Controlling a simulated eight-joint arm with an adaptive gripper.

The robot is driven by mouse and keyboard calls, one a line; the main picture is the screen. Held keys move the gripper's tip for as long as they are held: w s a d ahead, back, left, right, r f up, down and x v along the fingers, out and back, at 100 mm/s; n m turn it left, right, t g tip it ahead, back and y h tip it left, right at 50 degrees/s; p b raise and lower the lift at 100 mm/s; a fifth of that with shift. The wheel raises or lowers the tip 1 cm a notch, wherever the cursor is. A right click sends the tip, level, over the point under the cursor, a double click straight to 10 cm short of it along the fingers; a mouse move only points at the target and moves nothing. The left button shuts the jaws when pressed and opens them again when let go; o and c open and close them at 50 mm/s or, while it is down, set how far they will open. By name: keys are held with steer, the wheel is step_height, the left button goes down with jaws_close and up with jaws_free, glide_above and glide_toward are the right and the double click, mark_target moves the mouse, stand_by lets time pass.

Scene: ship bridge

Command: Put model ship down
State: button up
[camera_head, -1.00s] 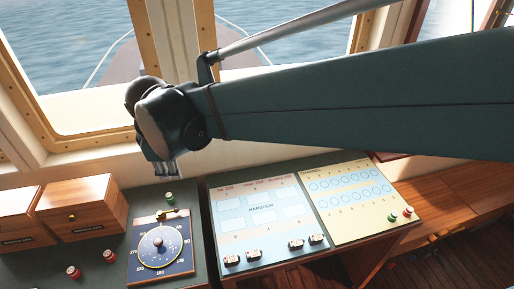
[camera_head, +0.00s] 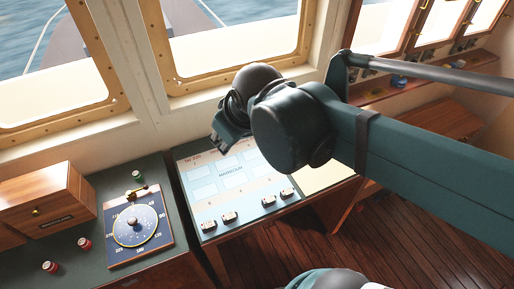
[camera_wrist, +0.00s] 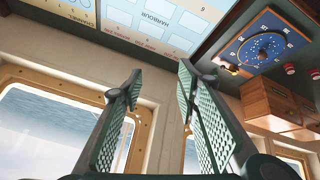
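Several small model ships with dark hulls and pale tops stand in a row along the near edge of the harbour board (camera_head: 232,176). The leftmost model ship (camera_head: 209,227) and the rightmost model ship (camera_head: 286,195) are at the row's ends. My gripper (camera_head: 226,138) is above the far part of this board, its fingers partly hidden by my wrist. In the wrist view my gripper (camera_wrist: 160,85) has its two green textured pads apart with nothing between them. The harbour board (camera_wrist: 155,25) shows upside down there, and no model ship is visible in that view.
A compass dial panel (camera_head: 116,250) lies left of the board, with red and green knobs nearby. A wooden drawer box (camera_head: 45,205) stands at the left. A pale panel (camera_head: 315,177) is partly behind my arm. Windows line the wall beyond the console.

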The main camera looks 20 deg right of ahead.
steer(key=s+d+f+m, duration=0.2)
steer(key=s+d+m, duration=0.2)
steer(key=s+d, duration=0.1)
steer(key=shift+d+f+t+h, duration=0.3)
steer(key=shift+d+t, duration=0.1)
steer(key=shift+d, duration=0.15)
steer(key=shift+o, duration=0.5)
steer(key=shift+s+m, duration=0.1)
steer(key=shift+m, duration=0.2)
steer(key=m+g+h+b, duration=0.45)
steer(key=m+g, duration=0.25)
steer(key=m, duration=0.9)
glide_toward(263, 201)
steer(key=shift+d+f+m+b, duration=0.35)
steer(key=shift+f+m+b, duration=0.3)
steer(key=shift+f+m, duration=0.25)
steer(key=shift+x, duration=1.35)
